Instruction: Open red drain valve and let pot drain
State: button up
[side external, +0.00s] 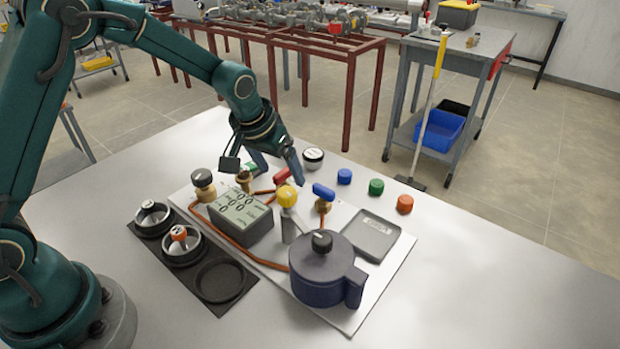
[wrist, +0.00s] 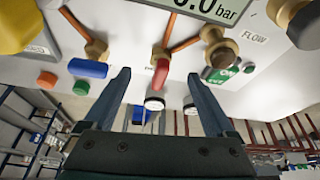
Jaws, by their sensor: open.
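The red valve handle (side external: 282,175) sits on a brass fitting at the far side of the white board. In the wrist view the red handle (wrist: 160,74) appears between my two fingertips. My gripper (side external: 275,168) is open, pointing down close to the red handle. I cannot tell whether a finger touches it. The dark blue pot (side external: 322,285) with a black-knobbed lid stands at the near right of the board. Its contents are hidden.
A blue-handled valve (side external: 324,192) and a yellow knob (side external: 287,196) stand close by to the right. A grey display box (side external: 240,218) is to the left. Blue, green and orange caps (side external: 404,204) lie beyond the board. The table's right side is clear.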

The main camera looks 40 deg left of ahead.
jog(key=shift+a+m+h, duration=0.1)
jog(key=shift+m+h, duration=0.2)
jog(key=shift+m, duration=0.5)
jog(key=s+d+r+t, duration=0.1)
jog(key=s+r, duration=0.3)
jog(key=r, duration=0.4)
jog(key=s+d+r+t, duration=0.1)
jog(key=s+r+t, duration=0.1)
jog(key=s+r, duration=0.35)
jog(key=s+f+m+g, duration=0.1)
jog(key=s+f+g, duration=0.1)
jog(key=s, duration=1.2)
jog(key=w+d+r+m, duration=0.1)
jog(key=w+r+m, duration=0.2)
jog(key=r+m, duration=0.1)
jog(key=shift+d+r+m+h, duration=0.25)
jog(key=shift+r+m+h, duration=0.15)
jog(key=shift+r, duration=0.4)
